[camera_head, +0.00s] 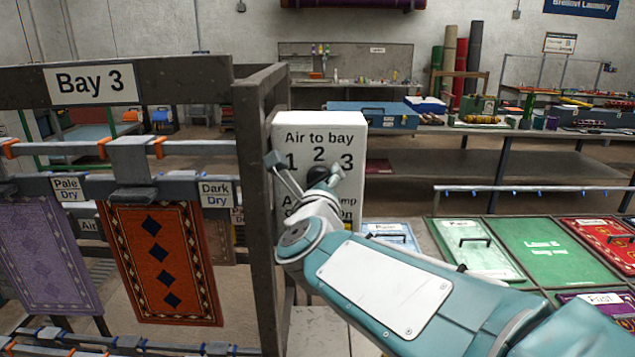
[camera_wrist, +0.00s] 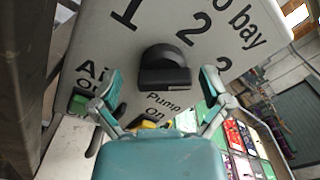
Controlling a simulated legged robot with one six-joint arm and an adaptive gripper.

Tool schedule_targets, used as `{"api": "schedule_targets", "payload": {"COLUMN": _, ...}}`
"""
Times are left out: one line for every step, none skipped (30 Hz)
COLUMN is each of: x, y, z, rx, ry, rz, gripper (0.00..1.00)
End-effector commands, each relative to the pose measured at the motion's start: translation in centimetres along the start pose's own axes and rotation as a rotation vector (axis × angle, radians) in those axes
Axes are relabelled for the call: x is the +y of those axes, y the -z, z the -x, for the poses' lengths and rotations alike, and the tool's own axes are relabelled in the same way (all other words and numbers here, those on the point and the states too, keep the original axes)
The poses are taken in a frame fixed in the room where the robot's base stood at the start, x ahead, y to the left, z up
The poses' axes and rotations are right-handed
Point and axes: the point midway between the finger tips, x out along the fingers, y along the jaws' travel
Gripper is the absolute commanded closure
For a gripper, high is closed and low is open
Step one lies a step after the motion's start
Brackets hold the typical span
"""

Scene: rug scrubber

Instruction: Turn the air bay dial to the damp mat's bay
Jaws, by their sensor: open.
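The air bay dial (camera_head: 317,174) is a dark knob on a white panel (camera_head: 295,128) marked "Air to bay" with 1, 2 and 3. In the wrist view the dial (camera_wrist: 165,68) is a black rounded grip, and its setting cannot be told. My gripper (camera_wrist: 160,84) is open, its fingers spread on either side of the dial with gaps. In the head view my gripper (camera_head: 306,170) partly covers the panel. A purple mat (camera_head: 42,250) and a red-orange mat (camera_head: 160,265) hang below the "Bay 3" sign (camera_head: 90,83); the tags by them read "Pale Dry" and "Dark Dry".
A dark metal frame post (camera_head: 258,210) stands close left of the panel. Lower on the panel are partly hidden "Pump On" lettering (camera_wrist: 165,104) and a green indicator (camera_wrist: 78,104). Colored flat panels, one green (camera_head: 550,250), lie at right. A workbench (camera_head: 450,127) stands behind.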

Motion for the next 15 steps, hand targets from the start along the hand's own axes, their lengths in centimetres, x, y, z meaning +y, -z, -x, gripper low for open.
{"api": "schedule_targets", "payload": {"x": -0.06, "y": 0.01, "z": -0.13, "rx": 0.0, "ry": 0.001, "rz": 0.0, "gripper": 0.03}}
{"api": "schedule_targets", "payload": {"x": -0.08, "y": 0.01, "z": -0.15, "rx": 0.0, "ry": 0.001, "rz": 0.0, "gripper": 0.03}}
{"api": "schedule_targets", "payload": {"x": -0.09, "y": 0.0, "z": -0.15, "rx": -0.001, "ry": 0.001, "rz": 0.0, "gripper": 0.03}}
{"api": "schedule_targets", "payload": {"x": -0.09, "y": 0.0, "z": -0.14, "rx": -0.001, "ry": 0.0, "rz": 0.0, "gripper": 0.03}}
{"api": "schedule_targets", "payload": {"x": -0.09, "y": 0.0, "z": -0.13, "rx": -0.001, "ry": 0.0, "rz": 0.0, "gripper": 0.03}}
{"api": "schedule_targets", "payload": {"x": -0.09, "y": 0.0, "z": -0.12, "rx": -0.001, "ry": 0.0, "rz": 0.0, "gripper": 0.03}}
{"api": "schedule_targets", "payload": {"x": -0.08, "y": 0.0, "z": -0.12, "rx": -0.001, "ry": 0.0, "rz": 0.0, "gripper": 0.03}}
{"api": "schedule_targets", "payload": {"x": -0.07, "y": -0.01, "z": -0.11, "rx": -0.001, "ry": 0.0, "rz": 0.0, "gripper": 0.12}}
{"api": "schedule_targets", "payload": {"x": -0.06, "y": -0.01, "z": -0.11, "rx": -0.001, "ry": 0.0, "rz": 0.0, "gripper": 0.3}}
{"api": "schedule_targets", "payload": {"x": -0.05, "y": -0.01, "z": -0.11, "rx": -0.001, "ry": 0.0, "rz": 0.0, "gripper": 0.43}}
{"api": "schedule_targets", "payload": {"x": -0.03, "y": -0.02, "z": -0.1, "rx": -0.001, "ry": 0.0, "rz": 0.001, "gripper": 0.56}}
{"api": "schedule_targets", "payload": {"x": -0.01, "y": -0.02, "z": -0.1, "rx": -0.001, "ry": 0.0, "rz": 0.001, "gripper": 0.74}}
{"api": "schedule_targets", "payload": {"x": 0.0, "y": -0.02, "z": -0.1, "rx": -0.001, "ry": 0.0, "rz": 0.001, "gripper": 0.85}}
{"api": "schedule_targets", "payload": {"x": 0.01, "y": -0.02, "z": -0.1, "rx": -0.001, "ry": 0.0, "rz": 0.001, "gripper": 0.85}}
{"api": "schedule_targets", "payload": {"x": 0.02, "y": -0.01, "z": -0.1, "rx": -0.001, "ry": 0.0, "rz": 0.001, "gripper": 0.85}}
